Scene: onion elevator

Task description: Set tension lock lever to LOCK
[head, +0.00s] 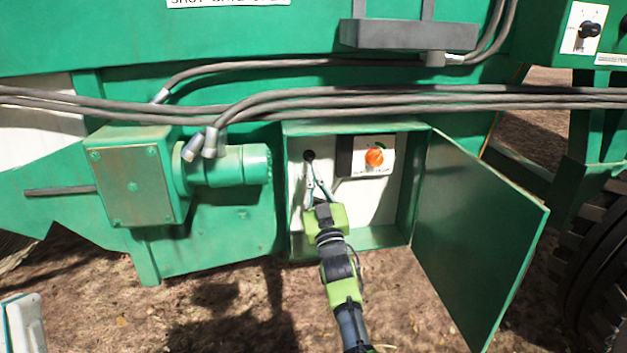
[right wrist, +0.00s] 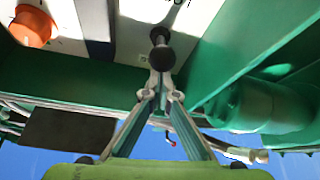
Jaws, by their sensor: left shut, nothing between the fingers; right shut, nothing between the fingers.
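The lever with a black ball end (head: 309,155) sits on the white panel (head: 370,205) inside an open green box. In the right wrist view, the black lever (right wrist: 160,36) stands out from the panel just beyond my fingertips. My right gripper (head: 315,183) reaches into the box, below and close to the lever. Its fingertips (right wrist: 161,84) are shut with nothing between them; I cannot tell whether they touch the ball. The lever's LOCK marking is not readable. My left gripper (head: 24,318) shows only partly at the bottom left, shut and empty, away from the box.
An orange knob (head: 374,157) is to the lever's right; it also shows in the right wrist view (right wrist: 32,25). The box door (head: 480,235) hangs open to the right. A green motor housing (head: 135,180) stands left of the box. Grey hoses (head: 400,98) run above it.

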